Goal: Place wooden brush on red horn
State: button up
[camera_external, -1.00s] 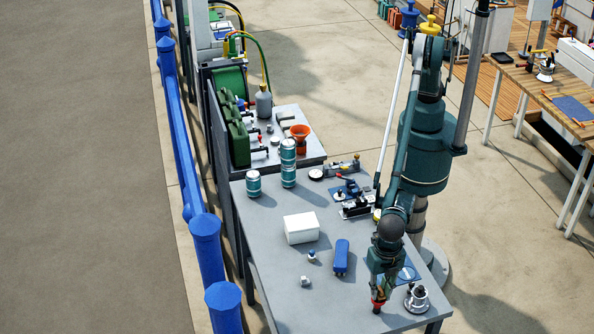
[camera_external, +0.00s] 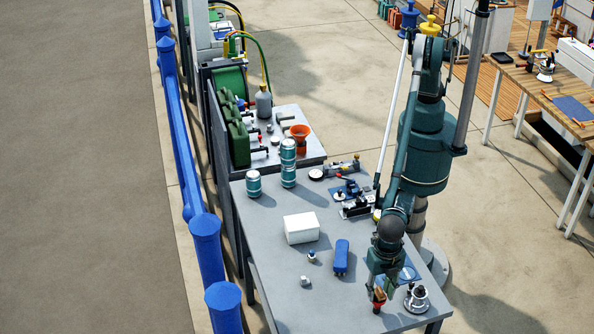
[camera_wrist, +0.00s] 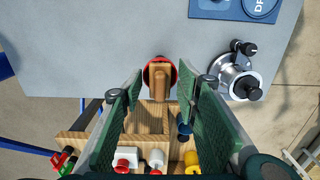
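The wooden brush (camera_wrist: 160,82) shows between my fingertips in the wrist view, upright over the red horn (camera_wrist: 149,69). The red horn is a round red rim behind and around the brush, near the table edge. In the external view the brush (camera_external: 380,295) is a small tan piece just above the red horn (camera_external: 377,308). My gripper (camera_wrist: 163,83) has its two green fingers apart, with a gap visible on each side of the brush. In the external view my gripper (camera_external: 381,288) is low over the table's front right. The brush's contact with the horn is partly hidden.
The grey table (camera_external: 268,240) holds a white box (camera_external: 301,228), a blue bottle (camera_external: 341,257) and a metal winch-like piece (camera_external: 416,299) close right of my gripper. The table's front left is mostly clear.

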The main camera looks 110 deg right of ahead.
aim_at(380, 289)
jog(key=shift+r, duration=0.15)
notch_tip(380, 289, up, 12)
dwell(0.6)
dwell(0.5)
jog(key=shift+d, duration=0.1)
